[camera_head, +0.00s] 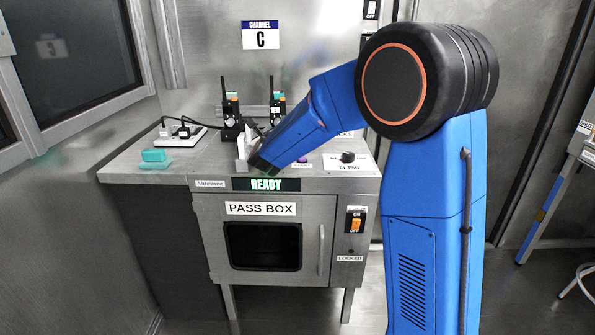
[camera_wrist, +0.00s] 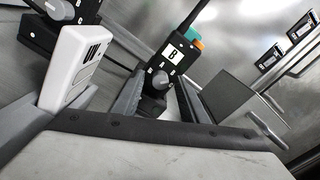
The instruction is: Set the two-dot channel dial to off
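In the wrist view my gripper (camera_wrist: 157,92) is open, its two dark fingers apart. A grey knob (camera_wrist: 159,80) on the front of a black radio marked B (camera_wrist: 176,53) shows between the fingers. I cannot tell whether they touch it. Small marks surround the knob, but I cannot make out two dots. Another black radio (camera_wrist: 42,38) with a grey dial (camera_wrist: 60,9) is at the upper left. In the head view two radios stand at the back of the counter, the left one (camera_head: 231,122) and the right one (camera_head: 277,103). My fingers are not clear there.
A white block (camera_wrist: 75,68) stands close left of my fingers. A box with a black knob (camera_head: 348,157) sits right on the counter (camera_head: 190,176). A teal item (camera_head: 153,156) and a power strip (camera_head: 180,136) are left. The pass box (camera_head: 310,215) is below.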

